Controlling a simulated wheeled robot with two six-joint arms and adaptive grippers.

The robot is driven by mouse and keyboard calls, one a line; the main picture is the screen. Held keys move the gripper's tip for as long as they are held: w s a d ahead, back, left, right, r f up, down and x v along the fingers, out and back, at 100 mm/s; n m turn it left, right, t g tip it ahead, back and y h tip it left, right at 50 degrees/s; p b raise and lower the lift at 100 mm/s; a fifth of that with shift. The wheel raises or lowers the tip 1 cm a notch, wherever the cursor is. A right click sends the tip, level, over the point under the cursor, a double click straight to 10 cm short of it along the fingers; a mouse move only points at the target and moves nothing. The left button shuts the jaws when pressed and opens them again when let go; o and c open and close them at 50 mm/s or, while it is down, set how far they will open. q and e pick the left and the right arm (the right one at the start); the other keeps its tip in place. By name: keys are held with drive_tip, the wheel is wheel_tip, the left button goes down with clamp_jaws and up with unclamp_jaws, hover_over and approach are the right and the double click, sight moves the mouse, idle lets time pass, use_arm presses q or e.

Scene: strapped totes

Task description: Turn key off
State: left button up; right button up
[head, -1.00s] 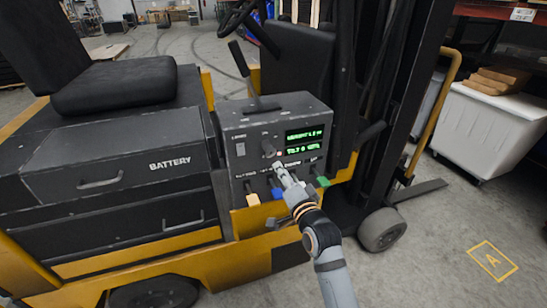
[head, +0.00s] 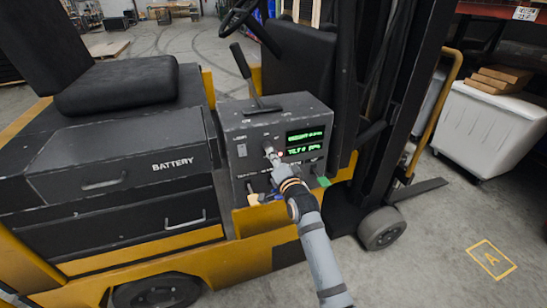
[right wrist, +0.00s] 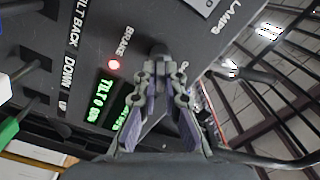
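The key switch, a dark round knob, sits on the sloped face of the grey forklift control box (head: 285,108). In the right wrist view the knob (right wrist: 158,50) is right at my fingertips, beside a lit red lamp marked BRAKE (right wrist: 114,63). My right gripper (head: 270,152) reaches up to the panel from the lower right. In the right wrist view its fingers (right wrist: 163,72) stand a small gap apart, with the knob at their tips; whether they press on it I cannot tell. The knob's turn position is unclear. My left gripper is not in view.
Green displays (head: 305,142) are lit right of the knob. A light switch (head: 241,150) is at its left. Yellow (head: 253,199) and green (head: 323,181) levers stick out below. A black lever (head: 243,70) rises behind the box. The battery cover (head: 120,160) is at the left.

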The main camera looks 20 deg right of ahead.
drive_tip(key=shift+n, duration=0.3)
clamp_jaws()
drive_tip(key=shift+n+p, duration=1.3)
drive_tip(key=shift+n, duration=4.4)
drive_tip(key=o, duration=0.6)
unclamp_jaws()
